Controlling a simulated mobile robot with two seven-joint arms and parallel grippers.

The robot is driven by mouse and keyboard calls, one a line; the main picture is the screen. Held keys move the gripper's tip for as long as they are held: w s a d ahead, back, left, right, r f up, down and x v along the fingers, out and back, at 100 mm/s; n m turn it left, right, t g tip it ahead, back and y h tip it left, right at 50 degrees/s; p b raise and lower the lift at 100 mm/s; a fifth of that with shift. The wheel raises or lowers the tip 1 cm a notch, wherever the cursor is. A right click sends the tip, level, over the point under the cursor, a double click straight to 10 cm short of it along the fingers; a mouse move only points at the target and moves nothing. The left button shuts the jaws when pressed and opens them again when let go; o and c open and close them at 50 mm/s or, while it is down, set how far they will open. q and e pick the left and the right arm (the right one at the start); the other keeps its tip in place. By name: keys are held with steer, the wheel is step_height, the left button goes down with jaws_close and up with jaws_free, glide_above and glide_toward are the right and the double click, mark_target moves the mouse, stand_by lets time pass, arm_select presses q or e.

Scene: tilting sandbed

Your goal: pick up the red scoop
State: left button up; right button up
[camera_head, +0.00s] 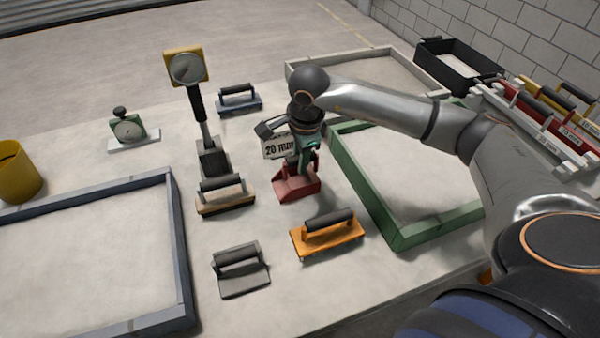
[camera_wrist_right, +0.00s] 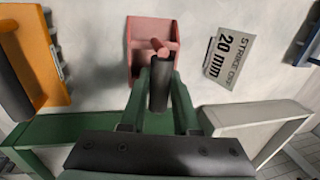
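The red scoop (camera_head: 297,188) stands on the pale table in the middle of the head view, left of the green frame. In the right wrist view its red pan (camera_wrist_right: 152,35) is at the top, with a dark handle (camera_wrist_right: 160,85) pointing toward the camera. My right gripper (camera_head: 308,148) is over the scoop, pointing down. Its green fingers (camera_wrist_right: 160,90) lie on both sides of the handle, very close to it. Whether they press on it is unclear. My left gripper is out of view.
A "20 mm" plate (camera_head: 277,147) is close beside my right gripper; it also shows in the wrist view (camera_wrist_right: 229,58). An orange float (camera_head: 327,234), a tan float (camera_head: 225,195) and a grey float (camera_head: 240,270) lie nearby. The green frame (camera_head: 365,190) is just right.

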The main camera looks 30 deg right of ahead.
jaws_close()
stand_by(0.3)
step_height(320, 180, up, 10)
steer(key=shift+r, duration=0.1)
jaws_free()
jaws_close()
stand_by(0.5)
